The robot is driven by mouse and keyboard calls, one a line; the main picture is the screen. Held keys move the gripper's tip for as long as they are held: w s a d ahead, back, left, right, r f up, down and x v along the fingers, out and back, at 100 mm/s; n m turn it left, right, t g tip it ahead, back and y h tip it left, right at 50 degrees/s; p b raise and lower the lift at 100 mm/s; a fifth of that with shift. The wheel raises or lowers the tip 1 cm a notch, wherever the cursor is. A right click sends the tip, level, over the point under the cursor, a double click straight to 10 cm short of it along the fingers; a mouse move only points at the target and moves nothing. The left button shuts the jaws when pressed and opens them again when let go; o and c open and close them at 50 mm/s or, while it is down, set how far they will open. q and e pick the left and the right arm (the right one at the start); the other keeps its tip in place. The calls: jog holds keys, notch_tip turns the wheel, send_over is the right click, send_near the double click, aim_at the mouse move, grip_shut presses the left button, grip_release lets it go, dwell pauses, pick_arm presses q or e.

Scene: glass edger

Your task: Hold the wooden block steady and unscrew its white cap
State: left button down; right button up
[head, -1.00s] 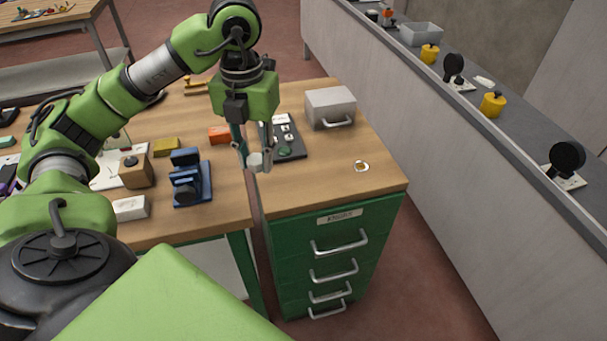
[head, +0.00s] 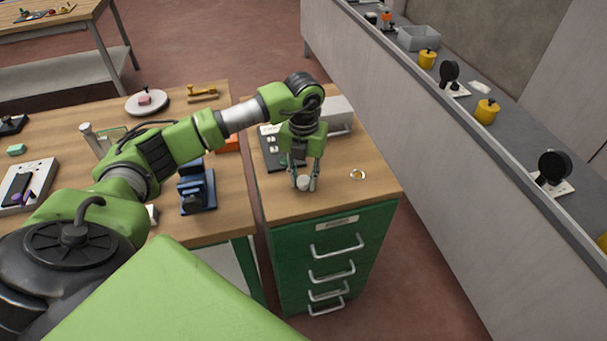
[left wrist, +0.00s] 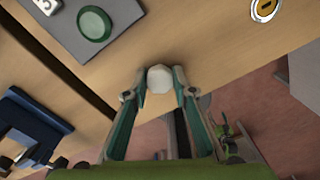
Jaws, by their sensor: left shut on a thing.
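My left gripper (head: 304,184) is shut on the small white cap (head: 303,183), over the front part of the wooden top of the green drawer cabinet (head: 335,205). In the left wrist view the pale, faceted cap (left wrist: 160,78) sits between the two fingertips (left wrist: 160,86). I cannot tell whether the cap touches the top. The wooden block is hidden behind my left arm now. My right gripper is not in view.
A blue vise (head: 197,190) stands on the workbench left of the cabinet. The top's front right is clear.

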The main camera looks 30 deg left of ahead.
aim_at(303, 181)
pick_arm(q)
jog(key=shift+f, duration=0.15)
jog(key=shift+f, duration=0.1)
jog(key=c, duration=2)
grip_release()
jog(key=o, duration=0.3)
notch_tip(303, 181, up, 12)
jog(key=b, duration=0.3)
jog(key=shift+s, duration=0.1)
